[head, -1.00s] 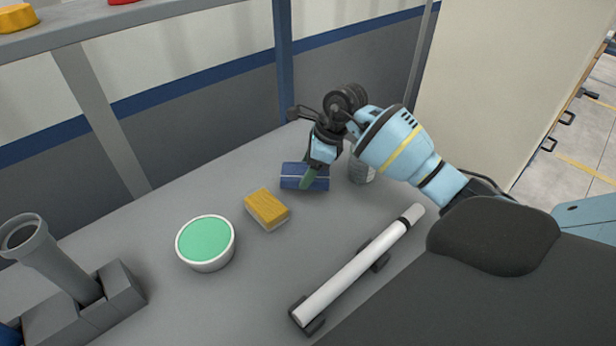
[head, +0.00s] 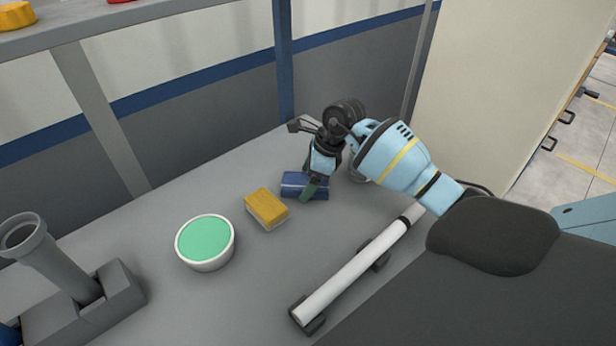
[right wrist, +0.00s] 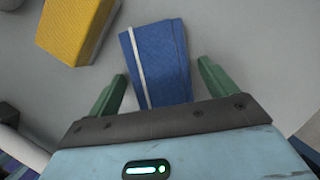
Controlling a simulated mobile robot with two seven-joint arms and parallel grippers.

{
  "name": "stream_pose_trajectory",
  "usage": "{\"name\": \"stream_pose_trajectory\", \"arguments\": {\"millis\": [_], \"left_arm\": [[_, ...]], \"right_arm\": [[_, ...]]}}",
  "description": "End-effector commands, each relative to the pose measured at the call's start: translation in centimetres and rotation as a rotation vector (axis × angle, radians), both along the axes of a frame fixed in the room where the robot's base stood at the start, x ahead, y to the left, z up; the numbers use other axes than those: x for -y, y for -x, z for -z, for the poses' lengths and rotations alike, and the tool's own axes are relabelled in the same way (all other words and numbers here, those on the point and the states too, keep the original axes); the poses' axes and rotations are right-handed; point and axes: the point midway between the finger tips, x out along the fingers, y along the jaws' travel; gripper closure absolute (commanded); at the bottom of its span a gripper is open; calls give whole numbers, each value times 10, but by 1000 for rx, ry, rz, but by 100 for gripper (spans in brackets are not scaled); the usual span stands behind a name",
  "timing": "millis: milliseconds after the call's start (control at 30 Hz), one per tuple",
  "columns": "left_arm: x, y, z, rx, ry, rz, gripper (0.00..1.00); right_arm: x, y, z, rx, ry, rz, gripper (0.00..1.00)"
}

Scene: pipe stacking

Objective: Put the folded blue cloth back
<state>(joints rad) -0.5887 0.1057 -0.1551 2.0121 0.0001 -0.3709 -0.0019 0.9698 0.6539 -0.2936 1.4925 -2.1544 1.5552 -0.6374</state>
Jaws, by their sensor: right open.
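The folded blue cloth (head: 293,184) lies on the grey table in the head view, partly hidden by my right gripper (head: 306,186). In the right wrist view the cloth (right wrist: 160,58) is dark blue with a pale stripe. The green fingers of my right gripper (right wrist: 160,84) are open on either side of the cloth's near part, with gaps between them and its edges. The cloth's near end is hidden behind the gripper body. My left gripper is not in view.
A yellow sponge (head: 266,208) lies close to the cloth, also in the right wrist view (right wrist: 75,27). A white bowl with green contents (head: 206,242) stands further left. A white tube (head: 355,268) rests on dark supports at the front. A grey pipe (head: 50,258) stands at far left.

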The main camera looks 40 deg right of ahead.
Motion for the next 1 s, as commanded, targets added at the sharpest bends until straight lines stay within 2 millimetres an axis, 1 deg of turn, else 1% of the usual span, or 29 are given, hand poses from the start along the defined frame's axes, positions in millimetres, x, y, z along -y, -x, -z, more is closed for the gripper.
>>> {"name": "stream_pose_trajectory", "arguments": {"millis": [133,267,367,600,700,833,1000], "left_arm": [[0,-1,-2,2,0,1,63],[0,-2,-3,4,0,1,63],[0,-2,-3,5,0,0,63],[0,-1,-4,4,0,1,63],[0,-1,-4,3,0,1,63],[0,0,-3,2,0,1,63],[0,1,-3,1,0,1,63]], "right_arm": [[0,0,-3,1,-1,0,15],[4,1,-13,3,2,2,15],[9,6,-29,4,2,1,15],[23,18,-73,3,2,2,15],[28,23,-89,2,3,0,15],[32,26,-104,1,1,1,15],[35,29,-113,-1,0,0,15]]}}
